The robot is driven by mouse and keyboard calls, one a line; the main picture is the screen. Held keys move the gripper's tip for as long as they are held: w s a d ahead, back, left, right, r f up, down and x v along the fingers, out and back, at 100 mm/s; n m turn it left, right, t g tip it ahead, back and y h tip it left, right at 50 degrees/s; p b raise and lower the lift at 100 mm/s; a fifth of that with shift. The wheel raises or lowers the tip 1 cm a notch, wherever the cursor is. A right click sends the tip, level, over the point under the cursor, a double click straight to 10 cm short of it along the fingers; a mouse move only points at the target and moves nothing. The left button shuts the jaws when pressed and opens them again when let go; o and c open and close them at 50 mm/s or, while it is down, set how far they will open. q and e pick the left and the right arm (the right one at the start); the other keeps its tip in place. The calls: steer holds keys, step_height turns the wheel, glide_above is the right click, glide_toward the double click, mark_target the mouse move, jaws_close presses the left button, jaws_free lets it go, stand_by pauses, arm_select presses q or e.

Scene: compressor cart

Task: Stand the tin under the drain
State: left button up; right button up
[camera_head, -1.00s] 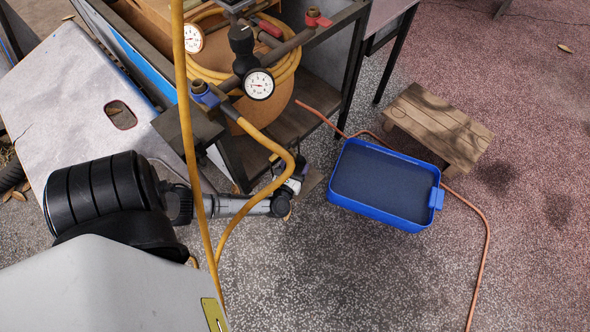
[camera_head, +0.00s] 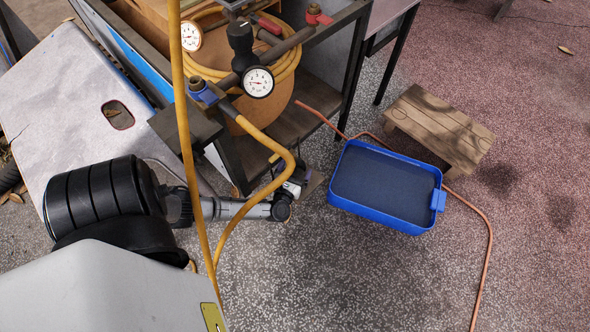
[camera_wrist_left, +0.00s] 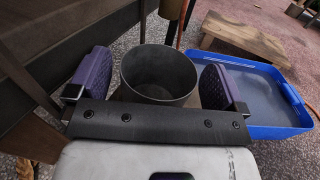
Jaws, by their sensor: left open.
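The tin (camera_wrist_left: 158,78) is a dull grey, open-topped can, seen from above in the left wrist view. It looks empty. My left gripper (camera_wrist_left: 156,84) is open, with one purple finger pad on each side of the tin. A narrow gap shows at each side; I cannot tell if either pad touches. In the head view my left gripper (camera_head: 296,180) is low beside the cart's lower shelf, and the tin is mostly hidden there. I cannot make out the drain in either view. My right gripper is not in view.
The compressor cart (camera_head: 285,128) carries gauges, valves and a brown tank. A yellow hose (camera_head: 188,150) hangs in front of my left arm. A blue tray (camera_head: 436,200) and a small wooden stool (camera_head: 440,125) stand right of the gripper. The front floor is clear.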

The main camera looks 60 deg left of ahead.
arm_select(q)
steer(key=shift+r, duration=0.2)
steer(key=p+v, duration=0.4)
steer(key=v, duration=0.7)
steer(key=w+d+r+m+h, duration=0.3)
steer(key=d+r+m+h, duration=0.2)
steer(key=d+m+h, duration=0.6)
steer(key=w+d+r+m+h, duration=0.35)
steer(key=d+m+h, duration=0.25)
steer(key=d+m, duration=0.6)
steer(key=s+a+r+m+g+y, duration=0.2)
steer(key=s+a+r+m+g, duration=0.2)
steer(key=m, duration=0.7)
steer(key=s+a+r+m+g+y, duration=0.2)
steer(key=s+a+r+m+g, duration=0.2)
steer(key=s+m, duration=0.5)
steer(key=shift+s+r+m+g+y, duration=0.15)
steer(key=shift+r+m+g+y, duration=0.3)
steer(key=shift+m+g, duration=0.85)
steer(key=shift+a+m+t, duration=0.1)
steer(key=shift+m+t, duration=0.3)
